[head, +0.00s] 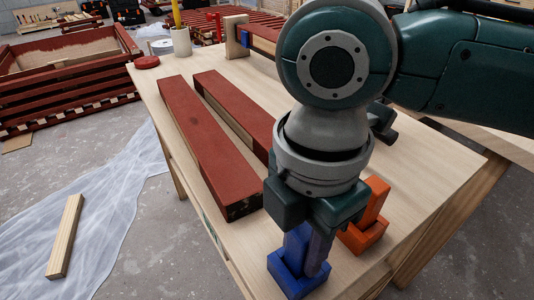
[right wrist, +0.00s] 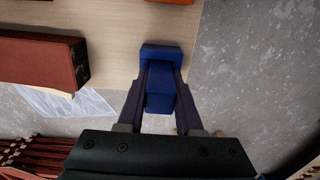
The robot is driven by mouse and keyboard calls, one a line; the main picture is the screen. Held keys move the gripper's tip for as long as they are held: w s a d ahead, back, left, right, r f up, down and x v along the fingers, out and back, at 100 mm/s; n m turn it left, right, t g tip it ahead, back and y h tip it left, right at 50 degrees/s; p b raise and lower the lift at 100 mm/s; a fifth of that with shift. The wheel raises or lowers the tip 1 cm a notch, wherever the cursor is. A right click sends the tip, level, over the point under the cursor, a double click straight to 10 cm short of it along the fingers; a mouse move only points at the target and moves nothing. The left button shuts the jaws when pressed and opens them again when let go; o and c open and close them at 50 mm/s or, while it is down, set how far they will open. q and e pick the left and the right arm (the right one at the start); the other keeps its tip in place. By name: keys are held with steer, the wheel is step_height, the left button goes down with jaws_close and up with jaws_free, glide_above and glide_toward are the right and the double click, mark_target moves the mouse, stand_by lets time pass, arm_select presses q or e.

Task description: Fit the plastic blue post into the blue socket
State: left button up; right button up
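The blue post (head: 296,244) stands roughly upright between the fingers of my right gripper (head: 308,240), with its lower end at the blue socket (head: 290,287) near the table's front corner. In the right wrist view the post (right wrist: 160,100) lies between the two fingers of my gripper (right wrist: 161,92), which press on both sides. Part of the blue socket (right wrist: 162,52) shows beyond the fingertips. The gripper and fingers hide much of the joint, so I cannot tell how deep the post sits. My left gripper is not in view.
An orange socket (head: 361,238) holding an orange post (head: 374,200) stands close to the right gripper. Two red battens (head: 208,145) (head: 233,103) lie on the pale wooden table (head: 152,88). A cup (head: 181,42) and a red disc (head: 146,62) are at the far left.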

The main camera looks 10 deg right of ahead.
steer(key=o, duration=0.5)
steer(key=shift+c, duration=0.2)
step_height(320, 180, up, 12)
steer(key=p, duration=0.3)
steer(key=shift+r, duration=0.15)
steer(key=s+a+f+m+t+y, duration=0.2)
steer(key=s+a+f+m+y, duration=0.25)
steer(key=m, duration=0.35)
steer(key=s+d+f+m+h, duration=0.1)
steer(key=s+d+m+h, duration=0.1)
steer(key=s+d+m, duration=0.2)
steer(key=s+d+f+m+t+h, duration=0.1)
steer(key=s+d+f+m+h, duration=0.1)
steer(key=d+m, duration=0.6)
steer(key=shift+s+d+f+t, duration=0.2)
steer(key=shift+s+d+t, duration=0.1)
steer(key=shift+s+d, duration=0.6)
